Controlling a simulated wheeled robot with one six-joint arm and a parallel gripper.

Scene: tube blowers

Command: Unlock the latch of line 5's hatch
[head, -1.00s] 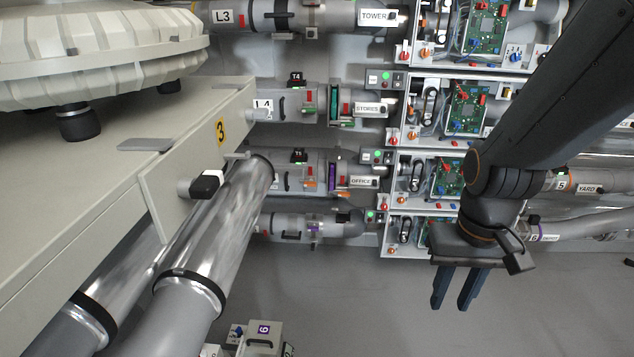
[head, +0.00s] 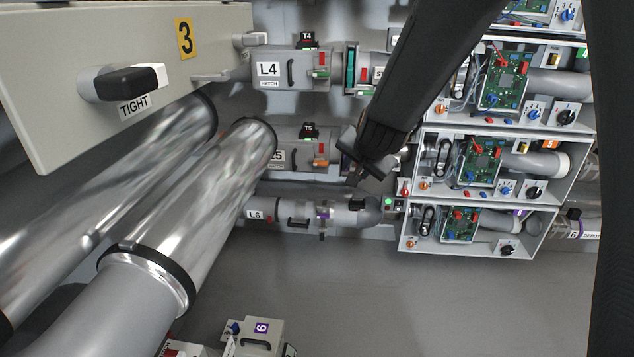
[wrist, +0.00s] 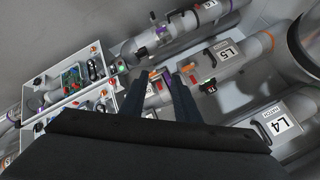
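Red and orange tabs at the hatch's end, where the latch appears to be, show in the head view (head: 321,156) and wrist view (wrist: 190,72). My gripper (wrist: 157,74) is open and empty, its two dark fingers pointing toward line 5 beside these tabs. In the head view, my gripper (head: 353,180) partly hides the tube right of the hatch. Contact cannot be told.
The L4 hatch (head: 286,70) is above and the L6 tube (head: 290,212) below. Open boxes with green circuit boards (head: 478,162) stand at right.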

